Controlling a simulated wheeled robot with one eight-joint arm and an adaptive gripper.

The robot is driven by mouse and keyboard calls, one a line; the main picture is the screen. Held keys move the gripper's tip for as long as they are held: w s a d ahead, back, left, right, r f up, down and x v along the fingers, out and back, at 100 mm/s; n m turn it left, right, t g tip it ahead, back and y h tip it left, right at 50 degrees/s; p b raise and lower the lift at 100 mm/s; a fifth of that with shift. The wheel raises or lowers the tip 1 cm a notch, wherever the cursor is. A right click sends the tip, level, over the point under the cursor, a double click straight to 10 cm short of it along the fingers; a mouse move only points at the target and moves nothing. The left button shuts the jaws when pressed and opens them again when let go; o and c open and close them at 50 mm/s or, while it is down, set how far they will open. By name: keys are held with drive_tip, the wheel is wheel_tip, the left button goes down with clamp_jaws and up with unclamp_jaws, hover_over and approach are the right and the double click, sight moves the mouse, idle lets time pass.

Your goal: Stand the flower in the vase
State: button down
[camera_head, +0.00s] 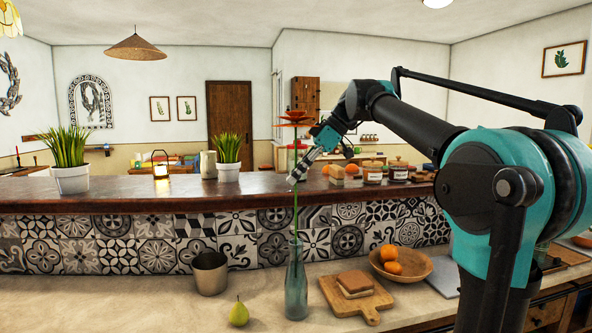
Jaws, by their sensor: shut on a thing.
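The flower is upright, with a long green stem (295,205) and an orange-red bloom (295,119) at its top. My gripper (296,180) is shut on the upper stem, reaching in from the right. The vase (296,285) is a tall, narrow-necked, blue-grey glass bottle standing on the front counter. The stem runs straight down to the vase neck, and its lower end lines up with the mouth. Whether the stem's tip is inside the neck or just in front of it, I cannot tell for sure.
A metal cup (209,273) and a pear (239,313) stand left of the vase. A cutting board (372,308) with bread and a wooden bowl (424,268) with oranges are to its right. The raised dark ledge (130,199) behind holds potted plants and jars.

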sight(296, 202)
drive_tip(key=shift+f, duration=3.9)
drive_tip(key=c, duration=1.6)
unclamp_jaws()
drive_tip(key=shift+c, duration=0.2)
drive_tip(key=v, duration=1.2)
